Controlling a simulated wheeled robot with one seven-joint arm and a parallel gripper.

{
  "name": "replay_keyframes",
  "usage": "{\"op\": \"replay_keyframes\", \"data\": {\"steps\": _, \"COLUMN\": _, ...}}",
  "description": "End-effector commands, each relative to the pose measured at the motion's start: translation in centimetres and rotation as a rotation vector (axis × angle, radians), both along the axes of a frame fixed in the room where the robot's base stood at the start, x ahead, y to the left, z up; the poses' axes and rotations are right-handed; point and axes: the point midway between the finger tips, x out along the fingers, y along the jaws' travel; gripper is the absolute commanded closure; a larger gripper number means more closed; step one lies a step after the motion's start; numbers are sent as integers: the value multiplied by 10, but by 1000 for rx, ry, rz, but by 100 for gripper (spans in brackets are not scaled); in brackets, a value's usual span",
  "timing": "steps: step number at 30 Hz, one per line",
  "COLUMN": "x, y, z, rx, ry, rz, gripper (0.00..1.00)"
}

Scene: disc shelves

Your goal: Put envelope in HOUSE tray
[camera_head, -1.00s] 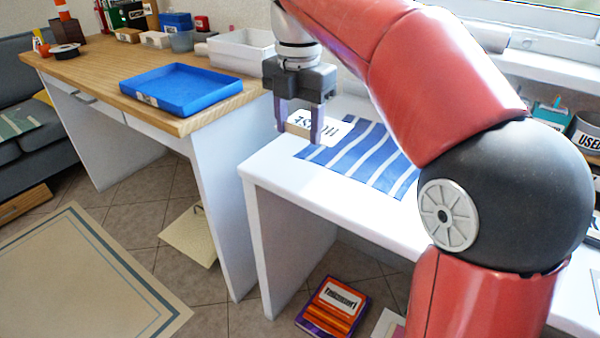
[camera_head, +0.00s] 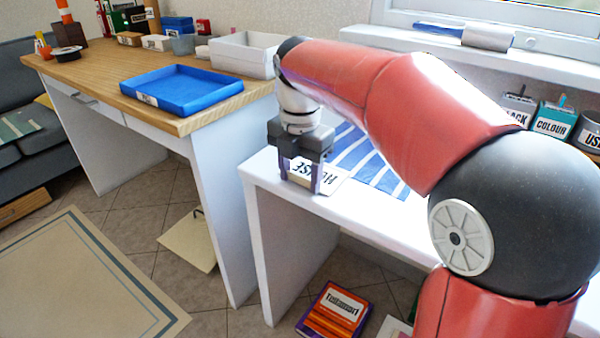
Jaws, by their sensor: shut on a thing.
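My gripper (camera_head: 301,187) is shut on a tan block-like part, low over the left end of the white table. A flat white piece with upside-down black lettering, apparently HOUSE, extends behind the fingers; I take it as the envelope (camera_head: 330,185). It lies over the left corner of the striped cloth; I cannot tell whether it touches the table. A shallow blue tray (camera_head: 182,84) stands empty on the wooden desk to the left. Its small front label is too small to read, so I cannot tell whether it is the HOUSE tray.
The white table (camera_head: 290,207) carries a blue-and-white striped cloth (camera_head: 372,168), partly behind my arm. A white bin (camera_head: 245,60) and small boxes stand at the back of the wooden desk (camera_head: 110,82). Labelled cups (camera_head: 553,121) stand at right. A book (camera_head: 336,310) lies on the floor.

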Motion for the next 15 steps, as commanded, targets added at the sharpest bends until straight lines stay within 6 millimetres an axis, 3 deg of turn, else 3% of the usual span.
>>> {"op": "replay_keyframes", "data": {"steps": 3, "x": 0, "y": 0, "z": -4, "rx": -1, "ry": 1, "rz": 0, "gripper": 67}}
{"op": "replay_keyframes", "data": {"steps": 4, "x": 0, "y": 0, "z": -4, "rx": -1, "ry": 1, "rz": 0, "gripper": 45}}
{"op": "replay_keyframes", "data": {"steps": 9, "x": 0, "y": 0, "z": -3, "rx": -1, "ry": 1, "rz": 0, "gripper": 25}}
{"op": "replay_keyframes", "data": {"steps": 15, "x": 0, "y": 0, "z": -3, "rx": -1, "ry": 1, "rz": 0, "gripper": 25}}
